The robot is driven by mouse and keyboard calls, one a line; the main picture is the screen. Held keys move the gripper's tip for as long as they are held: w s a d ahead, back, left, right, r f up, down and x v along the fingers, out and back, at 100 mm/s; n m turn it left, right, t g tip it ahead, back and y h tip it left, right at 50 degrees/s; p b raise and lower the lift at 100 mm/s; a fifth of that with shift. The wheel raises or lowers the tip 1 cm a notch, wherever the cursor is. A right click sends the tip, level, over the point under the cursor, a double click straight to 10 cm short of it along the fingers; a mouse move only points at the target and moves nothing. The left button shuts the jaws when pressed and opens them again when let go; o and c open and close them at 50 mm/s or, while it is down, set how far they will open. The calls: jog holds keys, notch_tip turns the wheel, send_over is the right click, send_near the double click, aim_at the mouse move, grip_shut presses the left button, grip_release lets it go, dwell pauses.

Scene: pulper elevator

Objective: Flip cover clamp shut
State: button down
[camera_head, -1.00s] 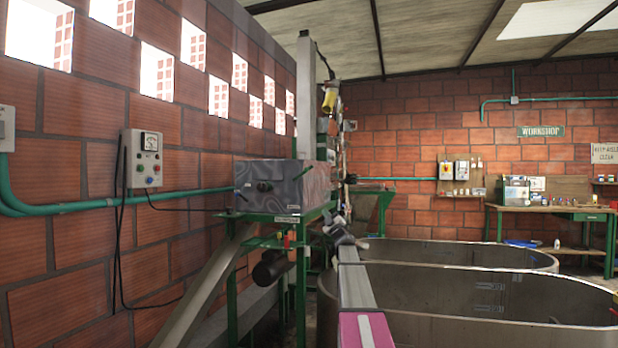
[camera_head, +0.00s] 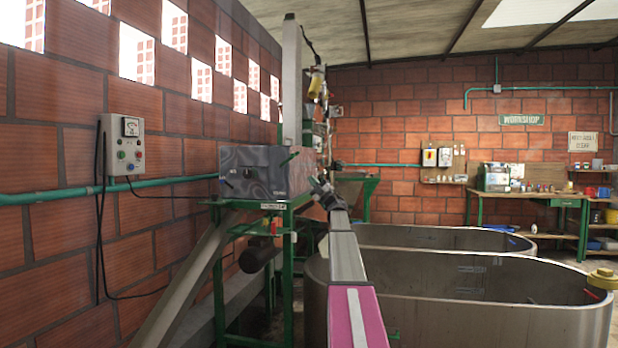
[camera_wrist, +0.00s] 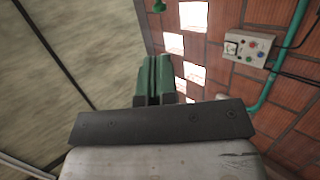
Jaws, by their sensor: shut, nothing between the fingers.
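A grey metal box-shaped cover (camera_head: 262,172) sits on a green stand left of centre in the head view. My gripper (camera_head: 315,182) is at the cover's right edge, a little below and right of the lever. I cannot tell whether it touches. In the wrist view, my gripper (camera_wrist: 154,70) has its green fingers together and empty. A green knob-like piece (camera_wrist: 158,5) shows beyond them at the top edge.
A control box (camera_head: 122,144) with a hanging cable is on the brick wall at left. A green pipe (camera_head: 170,182) runs along that wall. Large metal tanks (camera_head: 455,305) stand at right. A workbench (camera_head: 530,194) is at the back right.

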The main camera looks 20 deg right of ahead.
jog(key=x, duration=1.2)
jog(key=shift+r, duration=0.15)
notch_tip(320, 180, up, 6)
jog(key=n+g+h, duration=0.3)
jog(key=g+h, duration=0.1)
jog(key=g, duration=0.4)
send_over(289, 159)
jog(key=s+a, duration=0.1)
jog(key=s, duration=0.2)
jog(key=shift+w+a+r, duration=0.35)
jog(key=shift+w+a, duration=0.35)
jog(key=shift+a, duration=0.15)
